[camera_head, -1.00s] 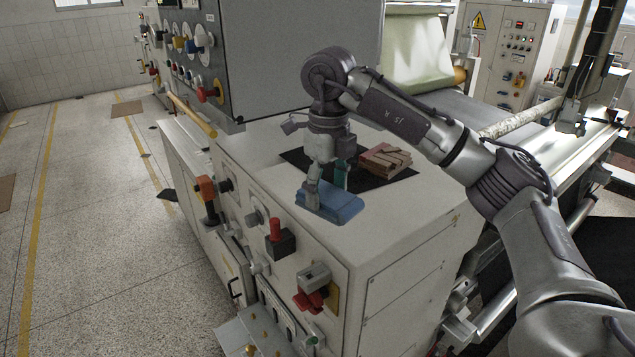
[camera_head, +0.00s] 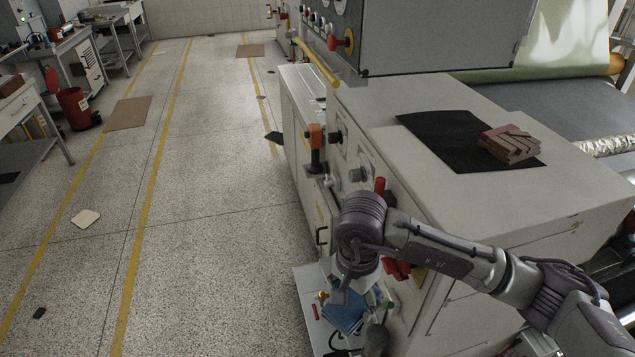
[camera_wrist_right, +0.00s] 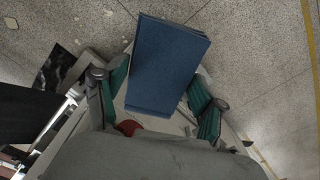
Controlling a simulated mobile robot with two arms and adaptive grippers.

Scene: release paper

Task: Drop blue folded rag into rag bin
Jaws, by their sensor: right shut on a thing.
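The blue folded rag (camera_head: 343,314) is held in my right gripper (camera_head: 352,303), low in front of the machine in the head view. In the right wrist view the rag (camera_wrist_right: 167,62) sits between the teal finger pads of my right gripper (camera_wrist_right: 157,90), its far end sticking out over the speckled floor. A red bin (camera_head: 76,108) with a raised red lid stands on the floor at the far left of the head view, well away from my gripper. It looks like the rag bin, but its label is too small to read. My left gripper is not in view.
The machine top (camera_head: 410,95) carries a black mat (camera_head: 440,140) and a stack of brown blocks (camera_head: 510,144). Knobs and an orange handle (camera_head: 316,140) jut from its side. Workbenches (camera_head: 50,50) line the left. The aisle floor (camera_head: 205,190) between is mostly open.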

